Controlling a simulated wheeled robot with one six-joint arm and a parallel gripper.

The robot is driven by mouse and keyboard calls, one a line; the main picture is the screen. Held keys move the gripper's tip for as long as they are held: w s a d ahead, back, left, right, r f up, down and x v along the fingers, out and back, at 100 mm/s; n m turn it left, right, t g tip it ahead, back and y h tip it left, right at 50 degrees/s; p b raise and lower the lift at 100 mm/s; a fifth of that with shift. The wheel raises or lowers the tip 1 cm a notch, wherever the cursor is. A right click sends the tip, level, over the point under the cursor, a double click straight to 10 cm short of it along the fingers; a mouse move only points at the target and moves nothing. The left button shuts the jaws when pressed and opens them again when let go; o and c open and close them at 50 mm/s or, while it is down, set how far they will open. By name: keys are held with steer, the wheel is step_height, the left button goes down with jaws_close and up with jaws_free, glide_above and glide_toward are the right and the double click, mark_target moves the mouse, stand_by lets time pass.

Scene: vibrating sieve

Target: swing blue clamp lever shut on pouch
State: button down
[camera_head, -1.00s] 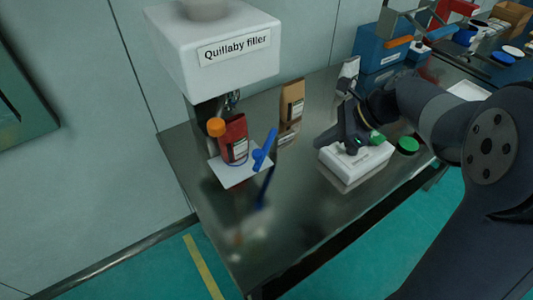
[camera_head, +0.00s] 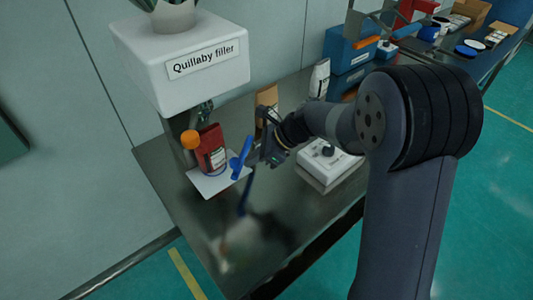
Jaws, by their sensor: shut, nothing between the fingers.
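The blue clamp lever (camera_head: 241,157) sticks up, tilted, at the right edge of the small white plate (camera_head: 212,186) under the filler. The red pouch (camera_head: 212,150) with a pale label stands upright on that plate, left of the lever. My gripper (camera_head: 256,160) is shut and empty, just right of the lever. I cannot tell whether the fingertips touch the lever.
An orange knob (camera_head: 190,139) sits left of the pouch. A brown bag (camera_head: 267,97) stands behind my gripper, partly hidden. A white box with a black knob (camera_head: 328,150) is to the right. The steel table's front (camera_head: 215,225) is clear.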

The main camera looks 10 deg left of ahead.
steer(key=shift+a, duration=0.3)
steer(key=shift+a, duration=0.1)
steer(key=shift+s+a+m+t, duration=0.3)
steer(key=shift+a+m+t, duration=0.2)
steer(key=shift+a+m, duration=0.3)
steer(key=w+a+m+t+p, duration=0.1)
steer(key=a+m+t+p, duration=0.2)
steer(key=a, duration=0.5)
steer(key=shift+w+m+t+h+p, duration=0.3)
steer(key=shift+m+h+p, duration=0.1)
steer(key=shift+m+p, duration=0.45)
